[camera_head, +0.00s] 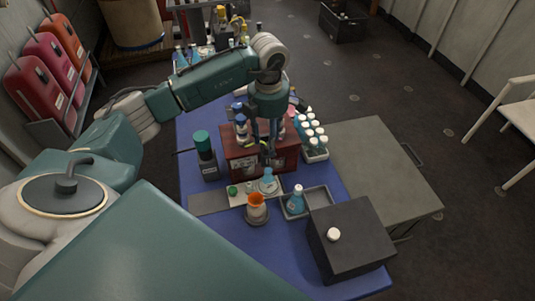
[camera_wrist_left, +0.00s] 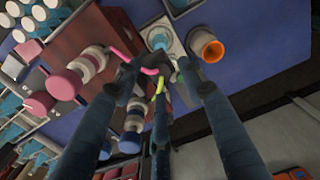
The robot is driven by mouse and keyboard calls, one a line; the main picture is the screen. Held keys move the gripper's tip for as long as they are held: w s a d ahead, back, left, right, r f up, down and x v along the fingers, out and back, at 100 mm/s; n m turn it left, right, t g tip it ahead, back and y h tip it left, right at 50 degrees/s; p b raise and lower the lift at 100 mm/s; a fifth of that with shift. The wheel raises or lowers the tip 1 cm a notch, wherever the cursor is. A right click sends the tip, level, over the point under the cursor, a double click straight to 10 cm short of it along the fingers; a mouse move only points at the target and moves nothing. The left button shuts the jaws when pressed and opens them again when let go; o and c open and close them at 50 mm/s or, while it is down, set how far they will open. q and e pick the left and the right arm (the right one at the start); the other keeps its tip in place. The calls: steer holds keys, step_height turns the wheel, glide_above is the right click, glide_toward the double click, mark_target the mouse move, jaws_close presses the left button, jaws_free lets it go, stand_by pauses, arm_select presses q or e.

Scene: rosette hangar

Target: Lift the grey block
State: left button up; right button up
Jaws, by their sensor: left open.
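A large dark grey block (camera_head: 345,255) stands at the front right of the blue table, with a white round knob or cap (camera_head: 333,234) on its top. It is the only block-like grey thing I can make out. My left gripper (camera_head: 264,152) is open and empty, above the front of a dark red wooden box (camera_head: 283,160). It is well behind and to the left of the block, not touching it. In the left wrist view my left gripper's fingers (camera_wrist_left: 158,72) are spread over the box's edge; the block is not recognisable there. My right gripper is not in view.
The orange-rimmed beaker (camera_head: 257,208) and a blue flask in a grey tray (camera_head: 320,196) stand between gripper and block. A rack of white-capped bottles (camera_head: 313,140) is right of the box. A bare grey-green table (camera_head: 385,165) adjoins at right.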

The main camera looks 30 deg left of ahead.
arm_select(q)
steer(key=shift+r+p, duration=1.35)
steer(key=shift+r, duration=1.35)
